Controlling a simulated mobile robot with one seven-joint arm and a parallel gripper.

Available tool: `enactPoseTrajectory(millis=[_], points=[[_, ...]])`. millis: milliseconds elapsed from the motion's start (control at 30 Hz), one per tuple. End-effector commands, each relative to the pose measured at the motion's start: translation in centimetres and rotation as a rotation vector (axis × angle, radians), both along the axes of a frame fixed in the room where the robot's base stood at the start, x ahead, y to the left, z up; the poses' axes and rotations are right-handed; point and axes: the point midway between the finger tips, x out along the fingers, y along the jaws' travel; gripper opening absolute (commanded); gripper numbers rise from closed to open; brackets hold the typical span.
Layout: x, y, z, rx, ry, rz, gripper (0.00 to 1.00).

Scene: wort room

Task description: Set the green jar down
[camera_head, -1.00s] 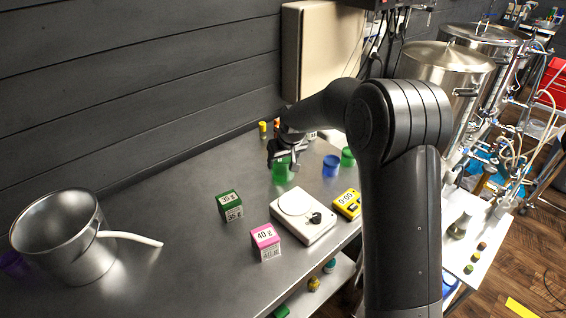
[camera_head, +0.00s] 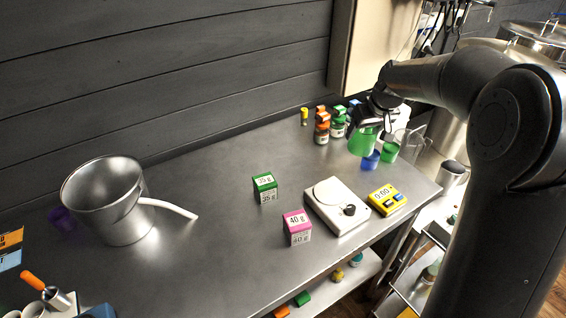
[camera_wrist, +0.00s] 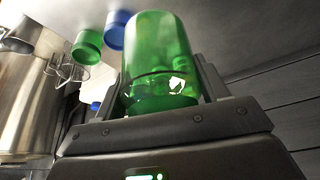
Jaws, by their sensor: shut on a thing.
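The green jar (camera_head: 361,143) is translucent and hangs in my gripper (camera_head: 368,122) over the far right part of the steel bench (camera_head: 225,235). In the wrist view the jar (camera_wrist: 160,45) sits between the two fingers, which are shut on it. Its base appears clear of the bench, though the exact gap is hard to tell. A blue cup (camera_head: 371,161) stands just below and to the right of it, partly overlapped. A second green cup (camera_head: 389,152) stands further right. Both cups also show upper left in the wrist view.
Several small bottles (camera_head: 322,128) stand left of the jar, near the wall. A scale (camera_head: 337,207), a yellow timer (camera_head: 386,199), a green box (camera_head: 265,188) and a pink box (camera_head: 297,227) are nearer. A steel pot (camera_head: 105,200) stands left.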

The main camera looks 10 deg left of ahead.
Motion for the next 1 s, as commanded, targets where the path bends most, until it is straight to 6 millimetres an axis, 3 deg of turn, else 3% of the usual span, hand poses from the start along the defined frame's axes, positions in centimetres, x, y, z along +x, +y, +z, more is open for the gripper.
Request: enactPoseTrajectory(millis=[133,267,500,700,800,1000], points=[[-0.3,0.6,0.1,0.001,-0.001,0.017,0.39],[-1.7,3.7,0.2,0.002,0.001,0.092,0.39],[-7.9,14.1,0.4,0.003,0.003,0.374,0.39],[-14.3,21.1,0.4,0.002,0.001,0.603,0.39],[-16.7,23.2,0.4,0.001,0.001,0.684,0.39],[-19.3,25.4,0.1,0.0,0.0,0.765,0.39]])
